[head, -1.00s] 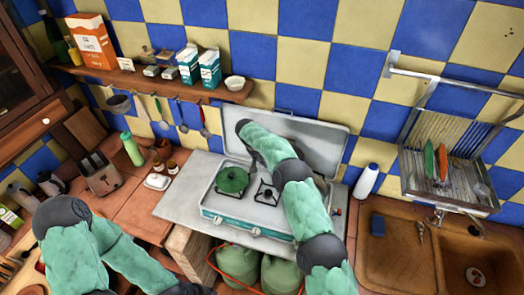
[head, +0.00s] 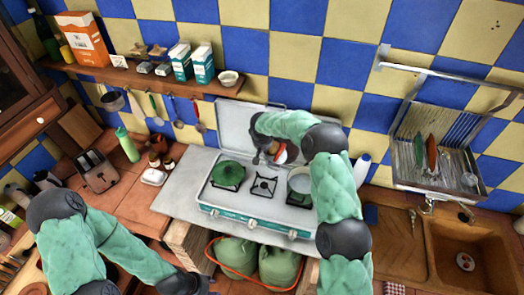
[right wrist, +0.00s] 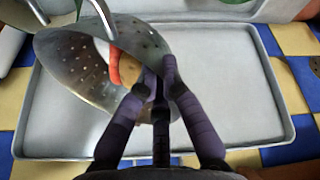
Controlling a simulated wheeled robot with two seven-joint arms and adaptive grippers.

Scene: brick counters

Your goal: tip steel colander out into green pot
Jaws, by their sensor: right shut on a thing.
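The steel colander (right wrist: 75,65) is tilted in the right wrist view, with an orange-red thing (right wrist: 114,68) and a brownish thing (right wrist: 133,70) inside. My right gripper (right wrist: 160,72) is shut on its rim. In the head view the colander (head: 291,153) is partly hidden by my right arm, and my right gripper (head: 268,155) is in front of the stove's raised lid. The green pot (head: 228,174) sits on the left burner, below and left of the colander. My left gripper (head: 190,284) is low at the bottom edge; its fingers are unclear.
The camp stove (head: 240,210) has an empty middle burner (head: 263,188) and a pale pot (head: 299,182) at right, partly behind my arm. Its raised lid (head: 232,122) stands behind. A shelf (head: 150,78) with boxes is above. The sink (head: 470,255) is at right.

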